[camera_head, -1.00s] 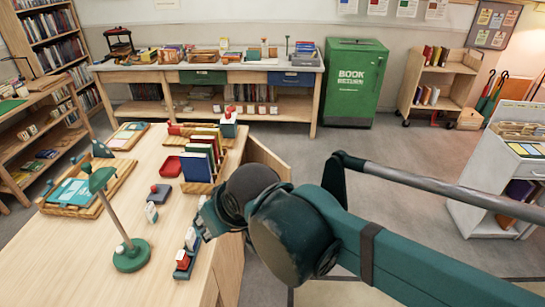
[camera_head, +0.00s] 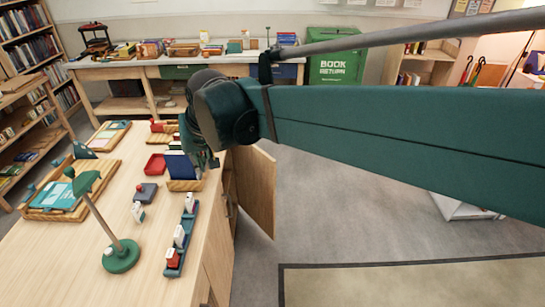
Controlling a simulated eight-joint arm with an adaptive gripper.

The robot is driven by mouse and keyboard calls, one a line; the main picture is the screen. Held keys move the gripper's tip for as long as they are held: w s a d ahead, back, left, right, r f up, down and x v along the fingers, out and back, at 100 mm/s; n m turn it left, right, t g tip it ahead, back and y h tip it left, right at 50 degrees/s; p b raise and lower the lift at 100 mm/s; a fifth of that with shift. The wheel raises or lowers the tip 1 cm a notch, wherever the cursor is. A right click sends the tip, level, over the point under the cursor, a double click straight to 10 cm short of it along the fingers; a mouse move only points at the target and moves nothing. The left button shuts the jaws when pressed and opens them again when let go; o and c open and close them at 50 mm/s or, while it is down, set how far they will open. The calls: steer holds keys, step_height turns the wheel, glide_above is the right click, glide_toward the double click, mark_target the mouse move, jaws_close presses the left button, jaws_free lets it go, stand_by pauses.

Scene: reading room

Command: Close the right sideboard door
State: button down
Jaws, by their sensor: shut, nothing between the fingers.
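The wooden sideboard (camera_head: 90,255) fills the lower left, its front facing right. Its one visibly open door (camera_head: 255,190) is a pale wood panel at the far end of that front, swung out over the grey floor. My gripper (camera_head: 212,160) hangs at the end of my dark green arm, just left of the open door and near the sideboard's far right edge. Its fingers are small and partly hidden by the wrist, and they are shut and empty. I cannot tell whether it touches anything.
On the sideboard top stand a green lamp (camera_head: 121,256), a blue rack with small blocks (camera_head: 182,236), a red tray (camera_head: 156,163) and upright books (camera_head: 180,166). A green book return bin (camera_head: 334,68) stands behind.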

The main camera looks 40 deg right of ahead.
steer(key=w+d+f+m+g+p, duration=0.2)
steer(key=w+d+f+m, duration=0.15)
steer(key=w+d, duration=0.75)
steer(key=w+d+f+m+g+p, duration=0.15)
steer(key=w+d+m, duration=0.25)
steer(key=w+d, duration=0.75)
steer(key=s+d+f+m+y, duration=0.1)
steer(key=d+f+m, duration=0.1)
steer(key=d+f, duration=0.5)
steer(key=s+d+f+m+g+y+p, duration=0.1)
steer(key=d+f+m, duration=0.1)
steer(key=d+f, duration=0.6)
steer(key=s+d+f+m+y+p, duration=0.1)
steer(key=d+f+m, duration=0.2)
steer(key=d, duration=1.5)
step_height(320, 180, down, 5)
steer(key=shift+d+r, duration=0.2)
steer(key=shift+d, duration=0.05)
steer(key=shift+s+g, duration=0.1)
steer(key=shift+g, duration=0.15)
steer(key=a+f+b, duration=0.1)
steer(key=a+f, duration=0.5)
steer(key=f, duration=0.3)
steer(key=shift+w+a+f+b, duration=0.2)
steer(key=shift+w+f+b, duration=0.1)
steer(key=shift+b, duration=0.1)
